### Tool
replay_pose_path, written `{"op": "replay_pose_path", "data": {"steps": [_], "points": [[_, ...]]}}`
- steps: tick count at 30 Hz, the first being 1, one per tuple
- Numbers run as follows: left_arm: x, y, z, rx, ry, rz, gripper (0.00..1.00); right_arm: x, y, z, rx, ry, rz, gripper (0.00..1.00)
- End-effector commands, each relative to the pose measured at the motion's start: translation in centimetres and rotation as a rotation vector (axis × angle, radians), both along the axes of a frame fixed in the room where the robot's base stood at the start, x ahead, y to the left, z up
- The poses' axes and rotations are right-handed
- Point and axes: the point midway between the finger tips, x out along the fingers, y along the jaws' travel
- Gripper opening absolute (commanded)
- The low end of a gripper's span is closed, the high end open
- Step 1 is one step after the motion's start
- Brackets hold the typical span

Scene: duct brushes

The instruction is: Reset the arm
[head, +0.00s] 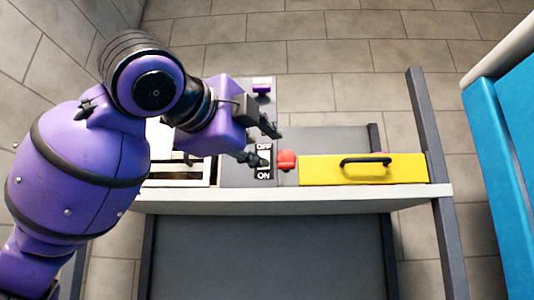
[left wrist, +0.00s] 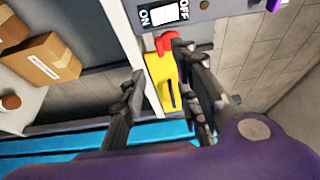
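My left arm, purple with black joints, comes in from the left in the head view. Its gripper (head: 262,143) hangs over the grey panel, close to a black OFF/ON label (head: 264,172). The gripper's two dark fingers (left wrist: 160,98) stand well apart in the left wrist view, with nothing held between them. Beyond them show a red knob (left wrist: 165,42) and a yellow box (left wrist: 158,75). In the head view the red knob (head: 287,160) sits between the label and the yellow box (head: 330,170), which has a black handle. My right gripper is in neither view.
A white-edged bench (head: 300,199) carries the panel, with a purple-topped part (head: 262,88) at the back. A dark grey post (head: 432,170) stands at the right end. A blue object (head: 510,140) is at far right. Cardboard boxes (left wrist: 48,60) show in the left wrist view.

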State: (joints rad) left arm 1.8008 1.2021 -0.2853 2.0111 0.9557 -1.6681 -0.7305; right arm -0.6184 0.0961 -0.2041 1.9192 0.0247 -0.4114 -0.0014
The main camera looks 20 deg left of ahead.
Motion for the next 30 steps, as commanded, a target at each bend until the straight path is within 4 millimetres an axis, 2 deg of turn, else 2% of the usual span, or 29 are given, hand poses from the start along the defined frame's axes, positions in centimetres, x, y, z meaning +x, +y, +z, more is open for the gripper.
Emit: {"op": "replay_pose_path", "data": {"steps": [18, 21, 23, 26, 29, 30], "points": [[-0.4, 0.0, -0.1, 0.0, 0.001, 0.0, 0.29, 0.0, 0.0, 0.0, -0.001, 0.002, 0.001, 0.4], [0.2, -0.1, -0.8, -0.003, 0.013, 0.0, 0.29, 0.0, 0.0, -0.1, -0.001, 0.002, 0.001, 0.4], [1.3, -0.3, -2.1, -0.007, 0.035, -0.001, 0.29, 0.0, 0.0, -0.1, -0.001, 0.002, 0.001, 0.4], [4.4, -0.9, -6.4, -0.025, 0.1, 0.0, 0.29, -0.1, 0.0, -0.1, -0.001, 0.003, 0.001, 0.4], [8.1, -1.6, -12.9, -0.062, 0.192, 0.003, 0.29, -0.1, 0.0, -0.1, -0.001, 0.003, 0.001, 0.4], [9.4, -1.7, -15.7, -0.08, 0.229, 0.006, 0.29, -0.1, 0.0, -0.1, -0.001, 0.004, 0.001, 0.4]]}}
